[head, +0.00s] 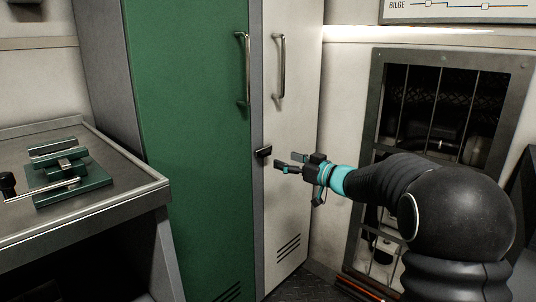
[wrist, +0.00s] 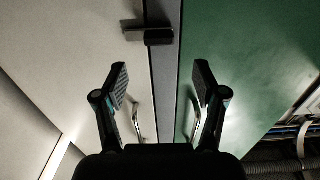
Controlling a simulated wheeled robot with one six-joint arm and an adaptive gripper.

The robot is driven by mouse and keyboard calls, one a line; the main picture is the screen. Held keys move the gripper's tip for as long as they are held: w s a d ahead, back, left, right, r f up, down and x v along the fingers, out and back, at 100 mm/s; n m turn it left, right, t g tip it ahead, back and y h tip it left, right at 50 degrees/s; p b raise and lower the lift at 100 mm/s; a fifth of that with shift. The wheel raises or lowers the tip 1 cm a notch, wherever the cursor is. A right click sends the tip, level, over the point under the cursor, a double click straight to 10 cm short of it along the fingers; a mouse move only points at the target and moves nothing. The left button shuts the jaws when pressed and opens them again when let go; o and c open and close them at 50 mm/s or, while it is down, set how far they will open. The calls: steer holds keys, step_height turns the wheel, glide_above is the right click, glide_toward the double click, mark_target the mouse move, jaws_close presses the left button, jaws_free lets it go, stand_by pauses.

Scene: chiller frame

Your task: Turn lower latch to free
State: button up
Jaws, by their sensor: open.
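A small dark latch (head: 264,151) sits at the edge of the white door (head: 289,210), by the grey strip between it and the green door (head: 190,140). It is the only latch I see, and it lies roughly level. In the wrist view the latch (wrist: 148,33) crosses the grey strip beyond my fingertips. My gripper (head: 290,161) is just right of the latch in the head view, apart from it. In the wrist view my gripper (wrist: 161,65) has its two fingers spread with nothing between them.
Upright metal handles stand on the green door (head: 242,70) and the white door (head: 279,66), above the latch. A workbench (head: 90,222) with a green vise (head: 68,180) stands at left. A barred metal frame (head: 375,110) is in the wall at right.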

mark_target(267, 153)
steer(key=x, duration=0.8)
steer(key=shift+w+a, duration=0.2)
steer(key=c, duration=1.1)
steer(key=shift+d, duration=0.1)
steer(key=shift+c, duration=0.2)
